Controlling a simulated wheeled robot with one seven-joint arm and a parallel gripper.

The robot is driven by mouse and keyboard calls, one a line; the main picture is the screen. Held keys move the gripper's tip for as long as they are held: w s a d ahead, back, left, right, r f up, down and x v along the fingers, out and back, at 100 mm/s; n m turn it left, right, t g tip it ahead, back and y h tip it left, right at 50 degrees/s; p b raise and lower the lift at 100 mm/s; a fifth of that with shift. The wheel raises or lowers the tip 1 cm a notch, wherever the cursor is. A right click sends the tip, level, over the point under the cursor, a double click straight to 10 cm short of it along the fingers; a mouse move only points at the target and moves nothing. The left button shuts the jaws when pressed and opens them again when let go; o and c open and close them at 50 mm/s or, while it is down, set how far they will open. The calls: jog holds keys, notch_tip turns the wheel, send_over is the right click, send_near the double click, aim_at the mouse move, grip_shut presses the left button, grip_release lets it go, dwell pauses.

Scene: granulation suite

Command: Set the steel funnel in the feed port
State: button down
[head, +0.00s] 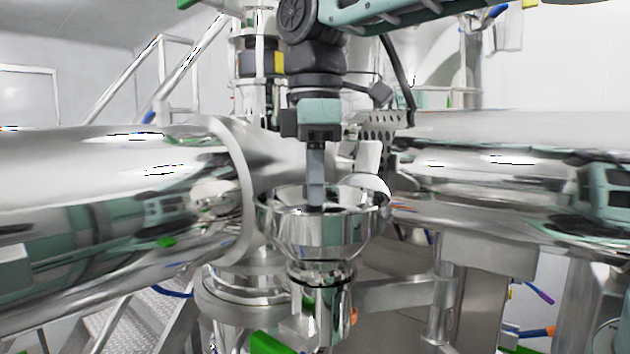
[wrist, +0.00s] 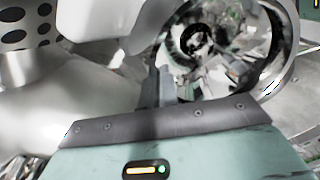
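The steel funnel (head: 318,235) is a shiny wide bowl in the middle of the head view, upright, with its mouth up. In the wrist view its mouth and dark centre hole (wrist: 197,40) show at the upper right. My gripper (head: 315,200) points straight down at the funnel's far rim. Its fingers (wrist: 161,88) are close together at the rim, and appear shut on the funnel wall. Directly below the bowl is a steel upright cylinder, apparently the feed port (head: 335,305), with a dark ring at its top. I cannot tell whether the funnel's stem is inside it or just above it.
A large polished steel drum (head: 110,215) fills the left, and a horizontal steel cylinder (head: 490,175) lies on the right. A perforated bracket (head: 378,133) stands close to the right of my gripper. Stair rails (head: 170,75) are behind at the left.

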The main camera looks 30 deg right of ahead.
dwell(0.4)
jog(key=c, duration=1.6)
grip_release()
notch_tip(320, 180, up, 17)
jog(key=p, duration=0.3)
jog(key=shift+r, duration=0.2)
